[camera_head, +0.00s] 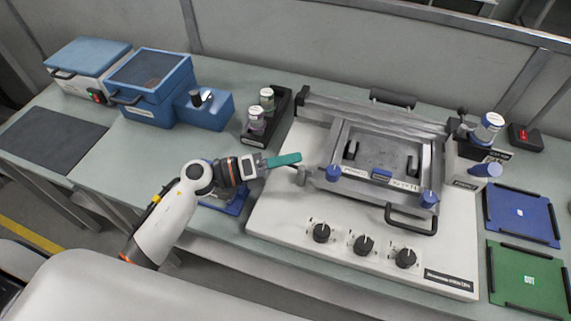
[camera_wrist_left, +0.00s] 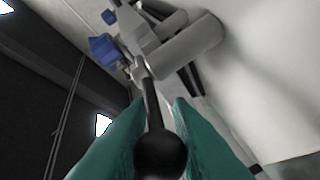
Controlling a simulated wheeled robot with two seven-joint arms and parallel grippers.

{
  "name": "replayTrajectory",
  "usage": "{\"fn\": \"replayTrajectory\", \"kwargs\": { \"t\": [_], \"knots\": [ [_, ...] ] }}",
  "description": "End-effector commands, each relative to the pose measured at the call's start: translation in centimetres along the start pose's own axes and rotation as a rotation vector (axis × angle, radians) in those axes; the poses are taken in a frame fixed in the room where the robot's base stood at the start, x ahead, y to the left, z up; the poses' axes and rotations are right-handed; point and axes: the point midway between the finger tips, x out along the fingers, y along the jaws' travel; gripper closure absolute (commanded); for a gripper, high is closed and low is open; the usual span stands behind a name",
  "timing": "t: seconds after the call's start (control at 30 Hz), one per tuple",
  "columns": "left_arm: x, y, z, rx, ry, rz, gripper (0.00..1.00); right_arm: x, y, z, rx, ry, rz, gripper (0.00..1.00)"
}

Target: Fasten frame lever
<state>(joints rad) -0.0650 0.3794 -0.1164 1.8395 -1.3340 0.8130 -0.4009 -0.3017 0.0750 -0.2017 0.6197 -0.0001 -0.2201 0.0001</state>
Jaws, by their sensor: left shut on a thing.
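My left gripper (camera_head: 285,160) has teal fingers and is at the left side of the metal frame (camera_head: 378,183) on the white machine (camera_head: 290,215). In the left wrist view the gripper (camera_wrist_left: 153,115) has its two fingers on either side of a dark lever (camera_wrist_left: 158,155) with a round ball knob, and is shut on it. The lever's rod runs away from the knob to a grey cylindrical mount (camera_wrist_left: 185,50). In the head view the lever is largely hidden by the fingers. The frame lies flat, with blue knobs (camera_head: 333,173) at its front corners.
Black dials (camera_head: 364,245) and a front handle (camera_head: 410,219) stick out of the machine. A black rack (camera_head: 281,112) with bottles stands behind my left gripper. Blue boxes (camera_head: 152,85) are at the back left. A blue tray (camera_head: 521,216) and a green tray (camera_head: 528,279) lie at right.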

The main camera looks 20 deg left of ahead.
Motion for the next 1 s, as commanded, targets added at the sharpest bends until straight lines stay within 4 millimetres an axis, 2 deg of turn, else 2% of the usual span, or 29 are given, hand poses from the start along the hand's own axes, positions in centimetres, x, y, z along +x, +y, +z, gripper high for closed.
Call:
{"fn": "replayTrajectory", "kwargs": {
  "t": [0.33,0.37,0.47,0.5,0.8,0.87,1.0],
  "knots": [
    [0.0,-0.1,-0.1,-0.001,-0.020,0.011,1.00,0.2,-0.6,-0.1,-0.002,0.001,-0.007,1.00],
    [0.0,-0.1,-0.1,-0.001,-0.020,0.011,0.77,0.2,-0.6,-0.1,-0.002,0.001,-0.007,1.00],
    [0.0,-0.1,-0.1,-0.001,-0.019,0.011,0.61,0.2,-0.6,-0.1,-0.002,0.001,-0.007,1.00],
    [0.0,-0.1,-0.1,-0.001,-0.019,0.011,0.59,0.2,-0.6,-0.1,-0.002,0.001,-0.007,1.00],
    [-0.2,-0.1,0.0,-0.001,-0.019,0.010,0.59,0.4,-0.6,0.0,-0.001,0.000,-0.008,1.00],
    [-0.7,-0.2,0.0,-0.001,-0.019,0.009,0.59,0.5,-0.6,0.0,0.000,0.000,-0.008,1.00],
    [-3.0,-0.4,0.1,0.000,-0.021,0.006,0.59,1.2,-0.6,-0.1,0.000,-0.001,-0.008,1.00]
  ]
}}
